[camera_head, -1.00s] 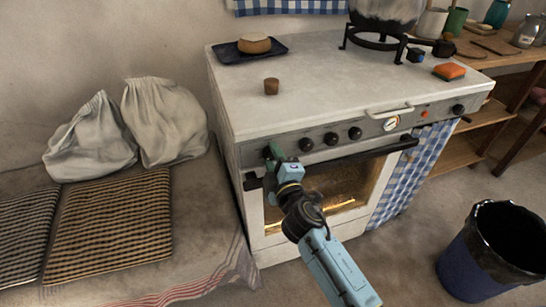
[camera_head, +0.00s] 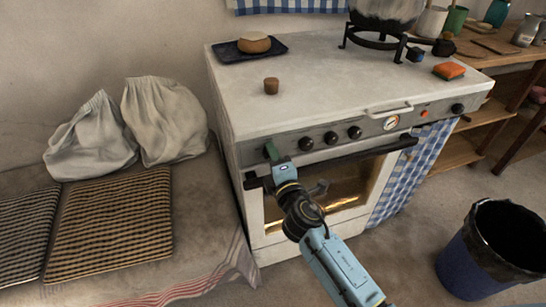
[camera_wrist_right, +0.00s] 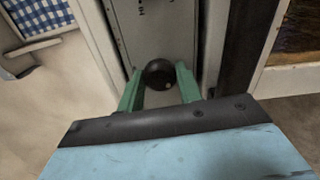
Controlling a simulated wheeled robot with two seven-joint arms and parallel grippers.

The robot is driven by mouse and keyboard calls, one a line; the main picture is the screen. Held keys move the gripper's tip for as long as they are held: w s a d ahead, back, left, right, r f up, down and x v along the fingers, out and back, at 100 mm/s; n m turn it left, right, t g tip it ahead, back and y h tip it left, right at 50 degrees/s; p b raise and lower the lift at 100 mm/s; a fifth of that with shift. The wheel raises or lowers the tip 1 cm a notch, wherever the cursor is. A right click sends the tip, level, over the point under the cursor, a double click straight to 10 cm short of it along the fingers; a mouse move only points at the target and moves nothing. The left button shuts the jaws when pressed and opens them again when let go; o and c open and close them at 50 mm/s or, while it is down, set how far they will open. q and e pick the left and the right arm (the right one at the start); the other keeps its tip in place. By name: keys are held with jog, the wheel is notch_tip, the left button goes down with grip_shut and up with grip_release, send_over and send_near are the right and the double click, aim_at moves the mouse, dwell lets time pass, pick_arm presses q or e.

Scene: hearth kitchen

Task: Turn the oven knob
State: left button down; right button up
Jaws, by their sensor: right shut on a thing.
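The white oven (camera_head: 340,85) has a grey front panel with several black knobs, a dial and a red light. My right gripper (camera_head: 271,152) is at the left end of this panel. In the right wrist view its green fingers (camera_wrist_right: 160,84) stand either side of a round black oven knob (camera_wrist_right: 158,72), shut on it. In the head view the gripper hides this leftmost knob. Other knobs (camera_head: 331,138) sit to its right, untouched. My left gripper is out of view.
The oven door handle (camera_head: 360,155) runs just below the panel. A tray (camera_head: 227,54) with a round loaf, a small brown cup (camera_head: 271,86) and an orange sponge (camera_head: 449,70) are on top. A bench with cushions (camera_head: 110,225) stands left, a bin (camera_head: 465,262) right.

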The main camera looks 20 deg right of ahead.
jog(key=o, duration=1)
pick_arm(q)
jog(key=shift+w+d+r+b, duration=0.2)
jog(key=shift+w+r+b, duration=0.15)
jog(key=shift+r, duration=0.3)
pick_arm(e)
jog(key=s, duration=1.3)
jog(key=shift+s+d, duration=0.2)
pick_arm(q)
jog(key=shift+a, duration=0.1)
